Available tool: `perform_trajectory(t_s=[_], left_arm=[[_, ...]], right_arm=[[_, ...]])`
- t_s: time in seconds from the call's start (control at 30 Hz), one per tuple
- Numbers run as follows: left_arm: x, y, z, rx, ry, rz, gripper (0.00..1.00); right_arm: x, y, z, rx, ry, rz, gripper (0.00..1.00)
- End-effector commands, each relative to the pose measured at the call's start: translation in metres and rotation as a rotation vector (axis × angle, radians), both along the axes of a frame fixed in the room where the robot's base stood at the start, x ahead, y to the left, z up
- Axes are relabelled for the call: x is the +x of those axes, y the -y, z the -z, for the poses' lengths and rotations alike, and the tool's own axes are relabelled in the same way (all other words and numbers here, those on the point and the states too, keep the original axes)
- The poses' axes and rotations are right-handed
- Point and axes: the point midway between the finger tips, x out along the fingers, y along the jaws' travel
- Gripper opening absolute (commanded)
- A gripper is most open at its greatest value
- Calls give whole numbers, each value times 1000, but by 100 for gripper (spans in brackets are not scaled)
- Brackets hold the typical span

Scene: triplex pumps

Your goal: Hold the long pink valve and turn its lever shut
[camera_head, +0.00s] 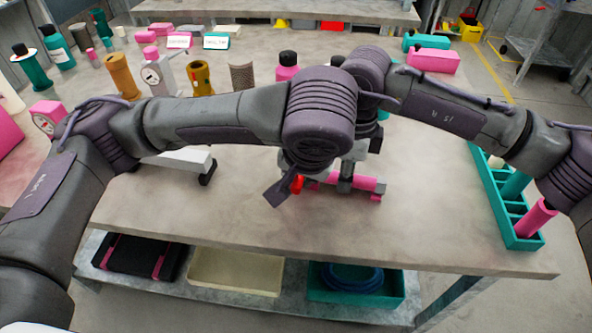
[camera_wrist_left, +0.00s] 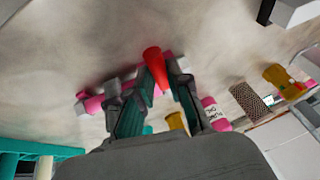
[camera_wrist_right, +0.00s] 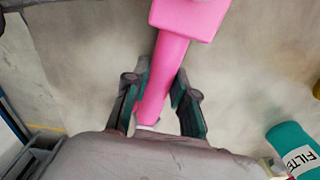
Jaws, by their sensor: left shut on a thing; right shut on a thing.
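The long pink valve (camera_head: 366,183) lies near the middle of the bench top, partly hidden by my arms in the head view. Its red lever (camera_head: 296,184) shows at its left end. In the left wrist view the red lever (camera_wrist_left: 153,62) stands between the fingers of my left gripper (camera_wrist_left: 158,75), shut on it. Pink valve parts (camera_wrist_left: 94,104) show beside it. In the right wrist view my right gripper (camera_wrist_right: 158,92) is shut on a long pink bar of the valve (camera_wrist_right: 167,70), with a wider pink block beyond. The fingertip contacts are partly hidden.
A teal rack (camera_head: 528,243) with a pink tube stands at the right bench edge. Bottles, a yellow cylinder (camera_head: 200,77) and a pink bottle (camera_head: 287,66) stand behind my arms. The front bench top (camera_head: 225,215) is clear. Trays sit on the lower shelf.

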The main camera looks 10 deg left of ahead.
Motion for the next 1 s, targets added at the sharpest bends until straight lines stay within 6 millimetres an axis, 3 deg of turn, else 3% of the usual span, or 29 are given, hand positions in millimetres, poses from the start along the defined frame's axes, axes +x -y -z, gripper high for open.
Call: perform_trajectory(t_s=[0.53,0.57,0.7,1.0], left_arm=[[0,2,0,-3,2,-27,0],[0,2,0,-3,2,-27,19],[0,2,0,-2,2,-26,43],[0,2,-1,-1,2,-26,43]], right_arm=[[0,-1,-1,3,0,0,0],[0,-1,-1,3,0,0,0],[0,-1,-1,3,0,-1,0],[0,-1,-1,2,1,-1,0]])
